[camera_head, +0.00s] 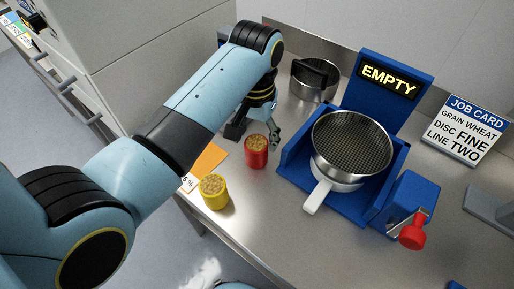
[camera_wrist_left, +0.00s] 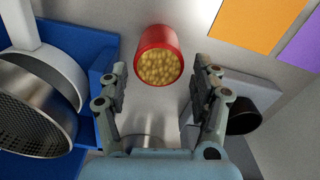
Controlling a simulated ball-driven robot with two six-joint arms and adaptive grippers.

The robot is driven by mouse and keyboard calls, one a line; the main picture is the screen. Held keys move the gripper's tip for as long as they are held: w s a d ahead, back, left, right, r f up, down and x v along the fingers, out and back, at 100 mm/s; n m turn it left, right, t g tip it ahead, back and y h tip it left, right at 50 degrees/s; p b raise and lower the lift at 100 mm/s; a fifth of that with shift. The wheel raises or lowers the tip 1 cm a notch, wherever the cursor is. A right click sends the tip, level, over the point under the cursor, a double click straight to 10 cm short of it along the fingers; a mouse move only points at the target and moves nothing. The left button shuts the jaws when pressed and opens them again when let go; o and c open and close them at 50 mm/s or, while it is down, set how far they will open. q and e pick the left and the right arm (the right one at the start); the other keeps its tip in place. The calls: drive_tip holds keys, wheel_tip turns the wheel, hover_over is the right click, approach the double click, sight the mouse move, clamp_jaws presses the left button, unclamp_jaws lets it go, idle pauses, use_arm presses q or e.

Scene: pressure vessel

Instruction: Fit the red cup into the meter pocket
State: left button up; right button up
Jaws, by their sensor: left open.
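The red cup (camera_head: 256,152), filled with yellow-brown grain, stands upright on the steel counter. It also shows in the left wrist view (camera_wrist_left: 160,60), beyond and between the fingertips. My left gripper (camera_head: 257,128) is open and empty just behind the cup; its two fingers (camera_wrist_left: 158,78) are spread, with no visible grip on the cup. The blue meter (camera_head: 384,85) has a lit screen reading EMPTY. A round mesh sieve (camera_head: 352,143) over a white-handled pan sits in its blue cradle. I cannot tell which recess is the pocket. My right gripper is not seen.
A yellow cup (camera_head: 214,192) of grain stands nearer the front edge, by an orange card (camera_head: 208,160). A steel pot (camera_head: 314,80) stands behind. A blue box with a red knob (camera_head: 412,234) is right of the cradle. A job card (camera_head: 468,128) stands at the right.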

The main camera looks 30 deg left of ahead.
sight(257, 142)
use_arm(q)
wheel_tip(257, 142, down, 4)
drive_tip(key=shift+r, duration=0.25)
drive_tip(key=shift+f, duration=0.1)
drive_tip(key=shift+d, duration=0.1)
drive_tip(key=c, duration=1)
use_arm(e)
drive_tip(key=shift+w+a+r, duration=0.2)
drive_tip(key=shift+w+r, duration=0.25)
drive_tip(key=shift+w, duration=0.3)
